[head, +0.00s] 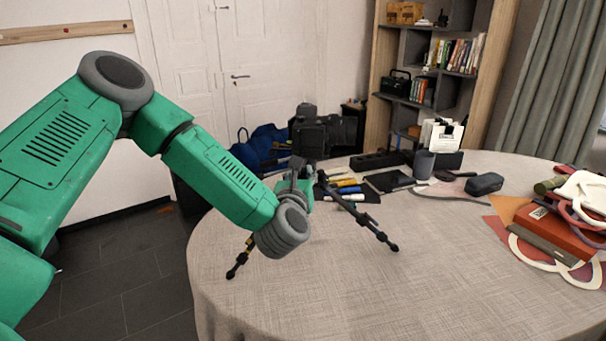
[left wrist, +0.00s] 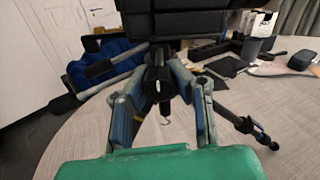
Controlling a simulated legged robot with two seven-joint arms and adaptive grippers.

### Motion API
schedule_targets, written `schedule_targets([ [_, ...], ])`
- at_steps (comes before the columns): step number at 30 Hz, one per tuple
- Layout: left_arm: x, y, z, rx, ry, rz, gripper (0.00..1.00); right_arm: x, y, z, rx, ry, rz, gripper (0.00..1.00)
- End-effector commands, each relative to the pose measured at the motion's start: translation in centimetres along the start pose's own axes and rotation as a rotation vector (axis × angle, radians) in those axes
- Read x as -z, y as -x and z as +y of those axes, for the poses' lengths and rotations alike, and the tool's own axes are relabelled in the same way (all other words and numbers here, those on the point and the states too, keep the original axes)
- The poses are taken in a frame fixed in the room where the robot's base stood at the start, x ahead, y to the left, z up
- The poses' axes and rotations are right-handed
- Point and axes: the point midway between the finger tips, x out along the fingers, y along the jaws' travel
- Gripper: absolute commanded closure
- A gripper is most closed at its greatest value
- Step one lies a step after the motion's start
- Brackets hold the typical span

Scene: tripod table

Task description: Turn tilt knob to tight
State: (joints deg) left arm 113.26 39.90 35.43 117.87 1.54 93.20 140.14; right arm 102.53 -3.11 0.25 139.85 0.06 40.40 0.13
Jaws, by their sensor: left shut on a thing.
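A black camera (head: 322,132) sits on a tripod (head: 365,220) whose dark legs stand spread on the round table. My left gripper (head: 300,178) is at the tripod head, just under the camera, and partly hides it. In the left wrist view the two fingers of my left gripper (left wrist: 160,78) close in from both sides on a small dark part, the tilt knob (left wrist: 158,88), below the camera's dark body (left wrist: 185,18). The fingertips hide much of the knob, and its exact turn cannot be read. My right gripper is not in view.
The cloth-covered table (head: 300,290) is bare at the front. Pens (head: 348,188), a dark cup (head: 424,163) and a dark case (head: 484,184) lie behind and to the right. A red box (head: 556,232) and white frames are at the right edge.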

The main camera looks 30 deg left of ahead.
Motion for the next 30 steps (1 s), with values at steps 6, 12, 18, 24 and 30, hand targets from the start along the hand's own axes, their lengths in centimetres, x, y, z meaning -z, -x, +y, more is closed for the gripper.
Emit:
schedule_targets([
  [6,0.1,0.1,-0.1,0.009,-0.047,0.004,1.00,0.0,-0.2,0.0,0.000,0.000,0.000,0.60],
  [12,0.1,0.1,-0.1,0.009,-0.169,0.002,1.00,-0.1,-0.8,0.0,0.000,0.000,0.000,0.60],
  [18,0.1,0.2,-0.1,0.009,-0.350,0.001,1.00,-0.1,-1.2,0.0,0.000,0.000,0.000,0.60],
  [24,0.1,0.2,-0.1,0.010,-0.541,0.002,1.00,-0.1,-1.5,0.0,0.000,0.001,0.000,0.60],
  [30,0.0,0.2,-0.2,0.013,-0.732,0.000,1.00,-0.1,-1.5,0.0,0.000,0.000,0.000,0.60],
])
